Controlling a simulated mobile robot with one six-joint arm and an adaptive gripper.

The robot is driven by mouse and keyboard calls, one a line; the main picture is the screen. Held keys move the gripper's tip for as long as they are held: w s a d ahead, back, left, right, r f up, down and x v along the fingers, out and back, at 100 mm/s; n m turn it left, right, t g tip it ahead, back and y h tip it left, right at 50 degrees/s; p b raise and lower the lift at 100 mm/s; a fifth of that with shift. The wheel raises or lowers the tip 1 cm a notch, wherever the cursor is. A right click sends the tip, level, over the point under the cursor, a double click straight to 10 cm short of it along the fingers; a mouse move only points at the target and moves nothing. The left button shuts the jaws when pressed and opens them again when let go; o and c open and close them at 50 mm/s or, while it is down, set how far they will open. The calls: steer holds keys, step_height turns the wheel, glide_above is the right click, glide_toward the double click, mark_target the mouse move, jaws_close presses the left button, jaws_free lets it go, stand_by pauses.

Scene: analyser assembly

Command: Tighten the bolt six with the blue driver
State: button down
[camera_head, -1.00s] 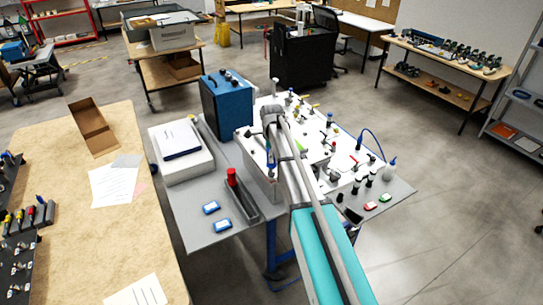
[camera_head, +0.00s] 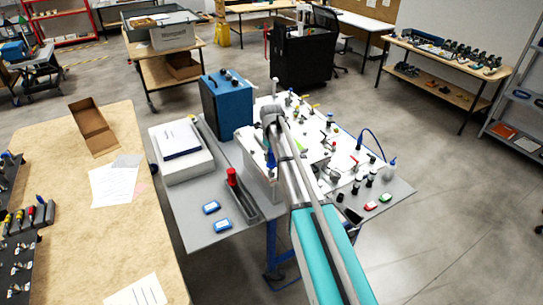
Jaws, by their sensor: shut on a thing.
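My arm reaches from the bottom of the view to the white analyser panel (camera_head: 318,150) on the grey table. My gripper (camera_head: 269,144) is at the panel's left front part, pointing down and small in the picture. It is shut on the blue driver (camera_head: 271,159), of which only a small blue part shows under the wrist. Several small bolts and fittings stand on the panel. I cannot tell which one is bolt six, and the driver's tip and its contact with any bolt are hidden.
A red-handled tool (camera_head: 232,177) stands in a dark tray (camera_head: 243,202) at the table's front. A blue box (camera_head: 226,103) and a white box (camera_head: 181,157) stand to the left. A blue cable and bottle (camera_head: 390,170) are at the right. The floor at right is clear.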

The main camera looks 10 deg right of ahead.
steer(key=shift+m, duration=1.8)
steer(key=shift+c, duration=1.3)
jaws_free()
steer(key=shift+a, duration=0.1)
steer(key=shift+n, duration=0.4)
steer(key=n, duration=0.5)
steer(key=shift+n, duration=0.4)
steer(key=n, duration=0.5)
steer(key=shift+n, duration=0.4)
steer(key=n, duration=0.5)
steer(key=shift+n, duration=0.4)
steer(key=n, duration=0.6)
steer(key=shift+d, duration=0.2)
